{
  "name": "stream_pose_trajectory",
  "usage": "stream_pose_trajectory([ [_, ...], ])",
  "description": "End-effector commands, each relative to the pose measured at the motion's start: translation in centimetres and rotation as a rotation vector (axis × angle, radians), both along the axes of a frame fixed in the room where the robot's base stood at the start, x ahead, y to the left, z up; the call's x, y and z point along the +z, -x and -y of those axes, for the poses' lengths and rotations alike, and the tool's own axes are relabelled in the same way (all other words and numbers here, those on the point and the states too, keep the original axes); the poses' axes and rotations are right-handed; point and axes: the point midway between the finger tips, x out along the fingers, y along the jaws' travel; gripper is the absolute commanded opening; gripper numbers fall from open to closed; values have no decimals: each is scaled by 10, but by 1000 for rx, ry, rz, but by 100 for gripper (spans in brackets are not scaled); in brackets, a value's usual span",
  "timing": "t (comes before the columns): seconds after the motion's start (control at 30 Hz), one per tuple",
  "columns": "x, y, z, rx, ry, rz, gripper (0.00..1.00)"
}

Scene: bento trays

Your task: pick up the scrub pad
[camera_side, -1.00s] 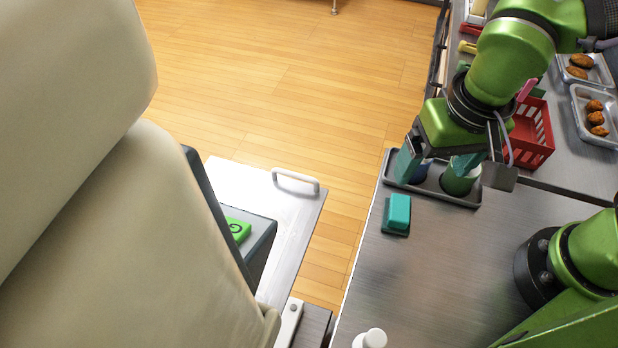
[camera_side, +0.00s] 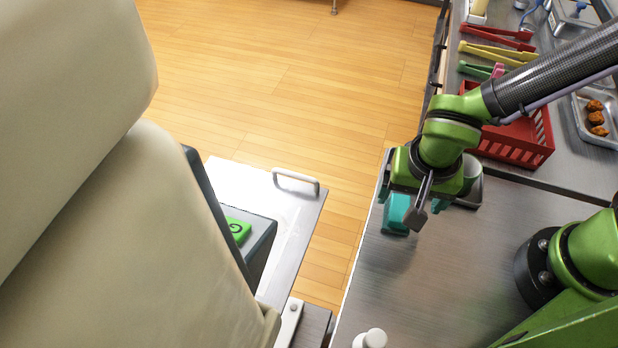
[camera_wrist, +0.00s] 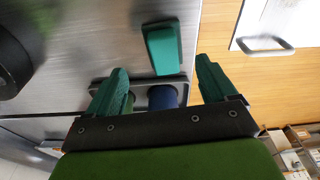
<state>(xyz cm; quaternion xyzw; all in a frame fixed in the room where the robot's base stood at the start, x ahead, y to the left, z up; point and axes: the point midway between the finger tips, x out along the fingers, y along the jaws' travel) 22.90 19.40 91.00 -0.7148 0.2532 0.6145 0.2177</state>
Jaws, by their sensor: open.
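The scrub pad (camera_side: 397,212) is a teal block with a darker underside, lying on the steel counter near its left edge. In the wrist view the scrub pad (camera_wrist: 163,47) lies beyond the fingertips, between their lines and apart from both. My gripper (camera_side: 408,210) is above and close to the pad in the side view, and partly covers it. In the wrist view my gripper (camera_wrist: 160,75) shows two green fingers spread wide with nothing between them touching.
A dark tray (camera_wrist: 186,84) with a blue cup (camera_wrist: 163,97) and another cup lies beside the pad, partly under my gripper. A red basket (camera_side: 518,140), several tongs (camera_side: 500,50) and a food tray (camera_side: 598,120) are farther back.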

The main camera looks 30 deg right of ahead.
Motion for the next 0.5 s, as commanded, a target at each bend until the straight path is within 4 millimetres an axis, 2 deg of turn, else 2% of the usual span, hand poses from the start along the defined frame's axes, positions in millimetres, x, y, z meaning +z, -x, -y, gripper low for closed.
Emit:
stream_pose_trajectory([
  [0.13, -9, -2, 0, -1, 2, -3, 85],
  [0.4, -47, -10, 1, -2, 2, -3, 85],
  [0.5, -53, -11, 1, -1, 0, -1, 85],
])
